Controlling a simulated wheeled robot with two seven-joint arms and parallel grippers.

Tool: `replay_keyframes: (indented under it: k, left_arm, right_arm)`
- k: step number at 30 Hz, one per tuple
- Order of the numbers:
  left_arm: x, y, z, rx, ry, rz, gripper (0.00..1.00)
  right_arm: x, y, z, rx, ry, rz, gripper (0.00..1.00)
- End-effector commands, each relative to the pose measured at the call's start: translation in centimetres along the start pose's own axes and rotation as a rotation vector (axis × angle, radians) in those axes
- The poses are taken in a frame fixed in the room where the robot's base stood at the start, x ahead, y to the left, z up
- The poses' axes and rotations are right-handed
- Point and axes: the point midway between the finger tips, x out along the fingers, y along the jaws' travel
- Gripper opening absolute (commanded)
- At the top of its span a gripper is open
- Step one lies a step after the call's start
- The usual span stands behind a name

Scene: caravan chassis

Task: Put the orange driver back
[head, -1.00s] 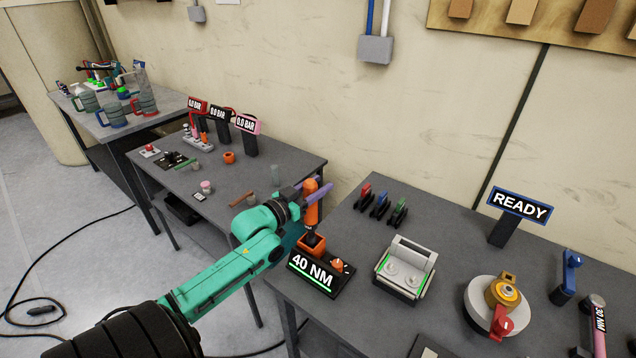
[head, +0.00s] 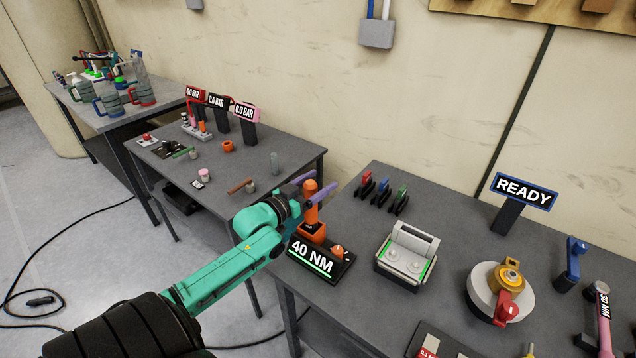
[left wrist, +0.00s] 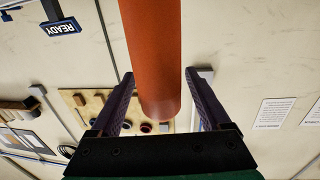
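The orange driver (head: 312,212) stands about upright in the orange holder (head: 311,233) of the black stand marked 40 NM (head: 318,265), at the left end of the near table. Its lower end is hidden in the holder. My left gripper (head: 314,186) is at the driver's upper part, with one purple finger on each side. In the left wrist view the driver (left wrist: 155,55) comes between the two fingers (left wrist: 161,100), which are apart, and a gap shows on its right side. My right gripper is not in view.
Right of the stand is a grey fixture (head: 405,258). Red, blue and green clips (head: 381,194) stand behind it. A READY sign (head: 524,190) and a round white fixture (head: 488,288) are further right. A second table (head: 215,172) with small parts is at the left.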

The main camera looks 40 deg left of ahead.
Motion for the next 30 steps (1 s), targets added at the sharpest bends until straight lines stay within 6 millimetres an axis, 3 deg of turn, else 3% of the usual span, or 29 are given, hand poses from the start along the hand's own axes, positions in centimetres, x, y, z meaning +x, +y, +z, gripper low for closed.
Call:
replay_keyframes:
  k: [8, 24, 30]
  left_arm:
    - [-0.9, 0.0, 0.5, -0.003, -0.007, -0.001, 0.8]
    - [-11.4, 0.0, 0.4, -0.001, -0.007, -0.001, 0.8]
    - [-14.2, 0.0, 0.1, 0.0, -0.002, -0.001, 0.8]
  right_arm:
    - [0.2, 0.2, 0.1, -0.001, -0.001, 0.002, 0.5]
    - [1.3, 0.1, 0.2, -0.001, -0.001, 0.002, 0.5]
    - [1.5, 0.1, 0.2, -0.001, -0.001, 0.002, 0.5]
